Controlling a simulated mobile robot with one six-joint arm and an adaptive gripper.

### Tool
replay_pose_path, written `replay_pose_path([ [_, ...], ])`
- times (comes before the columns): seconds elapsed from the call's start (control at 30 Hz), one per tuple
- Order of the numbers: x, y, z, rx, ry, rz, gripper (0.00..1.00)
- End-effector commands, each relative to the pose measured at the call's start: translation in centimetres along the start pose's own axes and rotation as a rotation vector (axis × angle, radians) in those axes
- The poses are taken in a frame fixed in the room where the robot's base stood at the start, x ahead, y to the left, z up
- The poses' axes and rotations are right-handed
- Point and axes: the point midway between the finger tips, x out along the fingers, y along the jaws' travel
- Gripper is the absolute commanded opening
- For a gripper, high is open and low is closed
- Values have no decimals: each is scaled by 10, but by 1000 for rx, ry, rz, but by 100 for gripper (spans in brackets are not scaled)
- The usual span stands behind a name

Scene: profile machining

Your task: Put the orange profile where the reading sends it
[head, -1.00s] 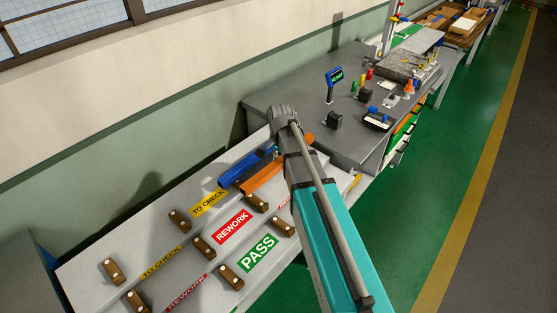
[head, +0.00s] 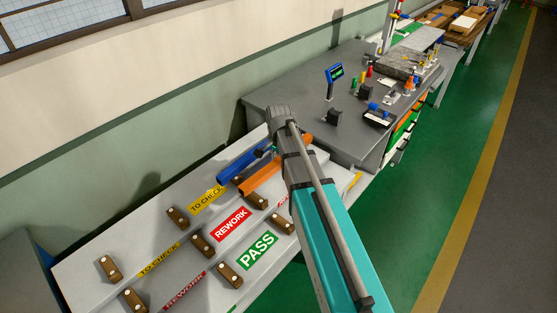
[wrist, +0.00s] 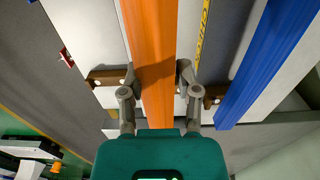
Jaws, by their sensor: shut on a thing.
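My gripper (wrist: 157,85) is shut on the orange profile (wrist: 155,50), with one finger on each side of it. In the head view the orange profile (head: 262,180) is partly hidden behind my arm. Its near end is beside the wooden blocks behind the red REWORK label (head: 231,224). I cannot tell whether it touches the surface. A blue-framed reader (head: 334,75) stands on the grey table, its green screen too small to read. The yellow TO CHECK label (head: 206,200) and green PASS label (head: 257,250) lie on either side of REWORK.
A blue profile (head: 240,164) lies to the left of the orange one, and it also shows in the wrist view (wrist: 268,60). Wooden blocks (head: 202,244) with pale pegs stand between the lanes. The grey table (head: 285,100) beyond carries several small items.

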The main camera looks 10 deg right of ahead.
Motion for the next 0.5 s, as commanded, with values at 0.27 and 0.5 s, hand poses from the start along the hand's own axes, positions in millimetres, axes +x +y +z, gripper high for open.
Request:
replay_pose_path([
  [0.27,24,0,1,-2,0,0,0],
  [0.5,40,0,1,-2,0,0,0],
])
